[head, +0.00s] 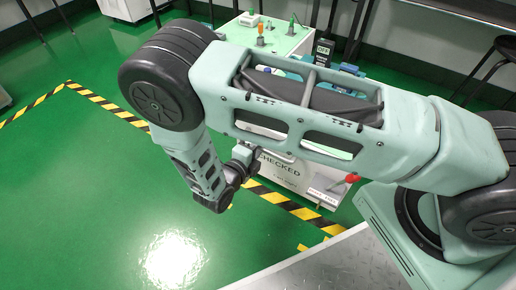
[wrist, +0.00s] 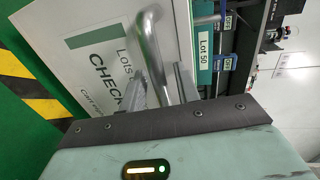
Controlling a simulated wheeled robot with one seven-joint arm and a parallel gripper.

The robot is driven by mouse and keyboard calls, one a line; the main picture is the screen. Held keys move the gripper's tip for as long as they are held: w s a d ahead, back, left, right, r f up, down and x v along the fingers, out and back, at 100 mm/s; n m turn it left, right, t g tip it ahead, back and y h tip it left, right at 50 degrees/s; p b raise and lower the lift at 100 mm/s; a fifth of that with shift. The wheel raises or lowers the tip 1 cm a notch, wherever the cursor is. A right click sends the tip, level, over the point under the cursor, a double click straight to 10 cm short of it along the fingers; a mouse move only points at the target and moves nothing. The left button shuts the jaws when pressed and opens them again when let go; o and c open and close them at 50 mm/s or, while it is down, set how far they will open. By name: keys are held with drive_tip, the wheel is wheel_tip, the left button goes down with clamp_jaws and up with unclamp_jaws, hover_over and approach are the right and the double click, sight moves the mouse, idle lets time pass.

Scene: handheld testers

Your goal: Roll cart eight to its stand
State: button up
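A white cart (head: 275,175) with a green top stands beyond my arm in the head view, partly hidden by it. Its front panel reads "CHECKED"; the panel (wrist: 88,62) fills the left of the wrist view. My gripper (wrist: 161,85) is at the cart's metal handle (wrist: 152,42), with one finger on each side of the bar. Whether the fingers press on it is unclear. In the head view my gripper (head: 243,160) is close against the cart's front. I cannot pick out the stand.
Yellow-black floor tape (head: 105,104) runs on the green floor at left and in front of the cart. Open floor lies at left and front. A stool (head: 503,48) stands at far right.

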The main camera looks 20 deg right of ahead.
clamp_jaws()
drive_tip(key=r+p+x, duration=0.2)
drive_tip(key=p+x, duration=0.1)
drive_tip(key=x, duration=1)
drive_tip(key=d+r+p+x, duration=0.1)
drive_tip(key=r+p+x, duration=0.2)
drive_tip(key=x, duration=1.1)
drive_tip(key=shift+w+r, duration=0.3)
drive_tip(key=shift+r, duration=0.05)
unclamp_jaws()
